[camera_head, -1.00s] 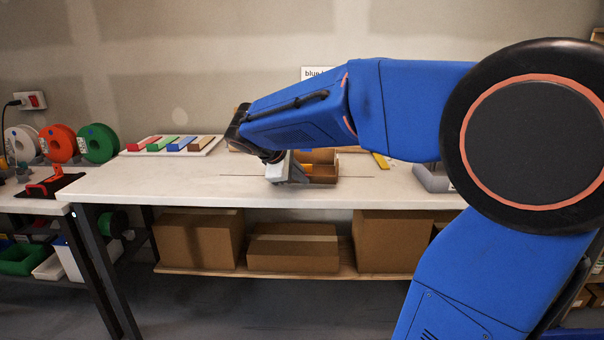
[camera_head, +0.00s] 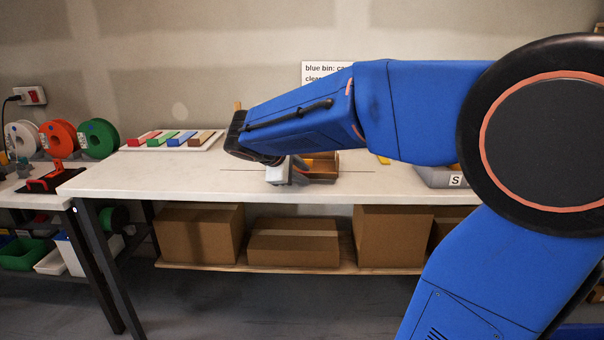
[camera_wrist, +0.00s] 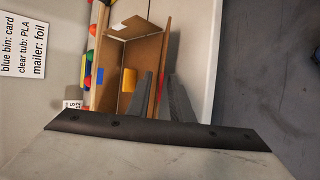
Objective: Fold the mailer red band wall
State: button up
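The mailer (camera_head: 330,158) is an open brown cardboard box on the workbench, partly hidden behind my arm and gripper in the head view. In the wrist view the mailer (camera_wrist: 125,58) shows its open inside, with an orange-yellow piece in it. Its long right wall (camera_wrist: 164,52) stands raised, with a small red mark low down between my fingers. My gripper (camera_head: 297,175) is at the mailer's left end in the head view. In the wrist view my gripper (camera_wrist: 162,75) has its grey fingers apart, one on each side of that wall, with a gap visible.
A white tray (camera_head: 217,137) with several coloured bars lies at the back left. Spools (camera_head: 99,141) stand on the left bench. A grey bin marked S (camera_head: 432,178) is to the right. A wall sign (camera_wrist: 23,45) reads "mailer: foil". The bench front is clear.

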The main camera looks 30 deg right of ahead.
dwell(0.3)
jog(key=g+y, duration=0.1)
jog(key=w+d+r+n+g+y, duration=0.1)
jog(key=g+y, duration=0.1)
jog(key=shift+w+d+r, duration=0.1)
jog(key=shift+w+r, duration=0.05)
jog(key=shift+w, duration=0.15)
jog(key=g+y, duration=0.1)
jog(key=w+d+g+y, duration=0.1)
jog(key=w+n+g+y, duration=0.1)
jog(key=shift+d+r+g, duration=0.25)
jog(key=shift+g, duration=0.15)
jog(key=v, duration=1.7)
jog(key=s+a+f+m+t+y, duration=0.1)
jog(key=s+a+f+m+t, duration=0.1)
jog(key=s+f, duration=0.7)
jog(key=s+a+f+m+t+y, duration=0.1)
jog(key=s+a+f+m, duration=0.3)
jog(key=s+f, duration=0.6)
jog(key=s+a+f+m+t+y, duration=0.1)
jog(key=s+a+f+m+t, duration=0.3)
jog(key=s+f, duration=0.5)
jog(key=shift+s+a+f, duration=0.15)
jog(key=shift+s+a, duration=0.2)
jog(key=shift+s, duration=1.9)
